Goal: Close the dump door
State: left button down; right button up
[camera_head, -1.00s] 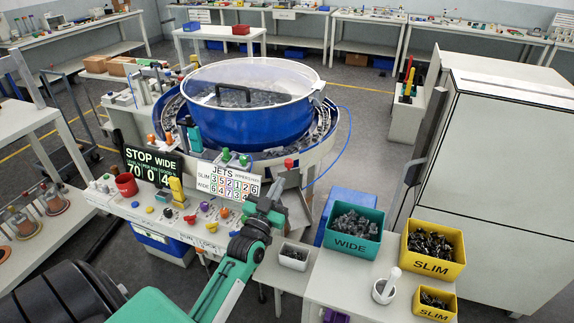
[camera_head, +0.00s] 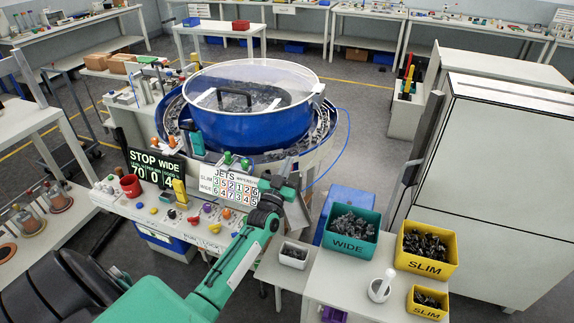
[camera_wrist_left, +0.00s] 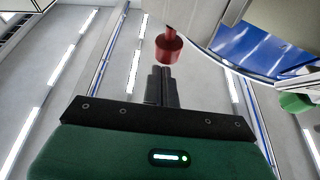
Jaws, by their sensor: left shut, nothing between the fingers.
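My left gripper (camera_head: 288,172) is at the right end of the bowl machine's front, by the grey metal chute (camera_head: 297,212). In the left wrist view, its shut, empty fingers (camera_wrist_left: 161,86) point at a red knob (camera_wrist_left: 170,48) on a red stem. The knob looks very close to the fingertips; I cannot tell whether they touch. In the head view my gripper hides the knob. The dump door's panel is not clearly visible, so I cannot tell its position. My right gripper is not in view.
The blue feeder bowl (camera_head: 250,125) stands behind my gripper. A sign board (camera_head: 226,186) and control panel with coloured knobs lie to its left. A small white bin (camera_head: 293,255), teal WIDE bin (camera_head: 350,229) and yellow SLIM bin (camera_head: 426,247) stand at the front right.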

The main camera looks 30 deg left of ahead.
aim_at(291, 174)
pick_arm(q)
jog(key=shift+f, duration=0.6)
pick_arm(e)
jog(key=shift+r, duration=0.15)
